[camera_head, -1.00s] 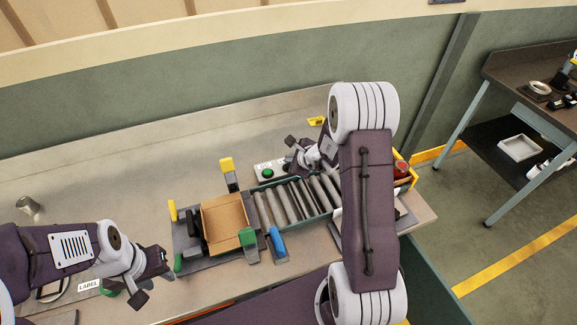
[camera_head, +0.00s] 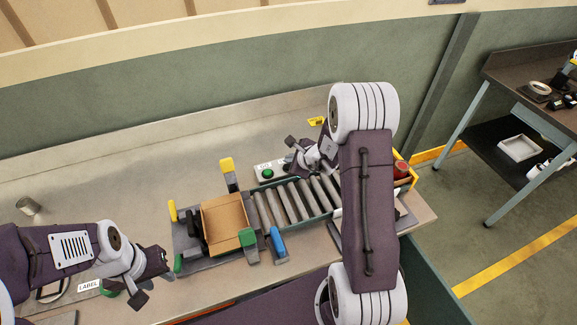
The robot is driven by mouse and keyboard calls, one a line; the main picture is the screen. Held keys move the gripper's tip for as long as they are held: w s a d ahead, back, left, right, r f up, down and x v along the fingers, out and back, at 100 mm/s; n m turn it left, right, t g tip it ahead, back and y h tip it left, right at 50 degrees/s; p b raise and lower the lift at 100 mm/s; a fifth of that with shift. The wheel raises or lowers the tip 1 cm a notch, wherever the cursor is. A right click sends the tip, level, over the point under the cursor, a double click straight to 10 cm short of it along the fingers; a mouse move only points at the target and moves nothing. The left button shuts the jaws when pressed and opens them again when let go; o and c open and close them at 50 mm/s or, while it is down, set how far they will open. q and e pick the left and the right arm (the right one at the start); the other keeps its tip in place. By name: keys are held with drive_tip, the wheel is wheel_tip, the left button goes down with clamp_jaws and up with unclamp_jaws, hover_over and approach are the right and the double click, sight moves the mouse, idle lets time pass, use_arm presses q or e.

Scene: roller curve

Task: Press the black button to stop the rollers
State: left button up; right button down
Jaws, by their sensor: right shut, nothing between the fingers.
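A pale button panel (camera_head: 258,168) with a green button (camera_head: 267,173) stands behind the roller track. No black button can be made out; my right gripper covers the panel's right part. My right gripper (camera_head: 292,158) is shut and empty, right beside the green button, over or at the panel; contact cannot be told. The grey rollers (camera_head: 290,202) run between dark green side rails, and my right arm hides their right end. My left gripper (camera_head: 156,285) is open and empty over the front left of the table, far from the panel.
An open cardboard box (camera_head: 225,217) sits at the rollers' left end, among yellow, green and blue-handled parts. A red object (camera_head: 401,169) shows behind my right arm. A metal cup (camera_head: 28,206) stands far left.

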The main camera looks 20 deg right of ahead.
idle(0.5)
use_arm(q)
drive_tip(key=shift+f+b, duration=0.85)
use_arm(e)
drive_tip(key=shift+f, duration=0.4)
use_arm(q)
drive_tip(key=shift+f+b, duration=0.7)
use_arm(e)
drive_tip(key=shift+f, duration=0.5)
use_arm(q)
drive_tip(key=shift+r+p, duration=0.4)
drive_tip(key=shift+r, duration=0.05)
use_arm(e)
drive_tip(key=shift+r, duration=0.9)
drive_tip(key=shift+r, duration=0.1)
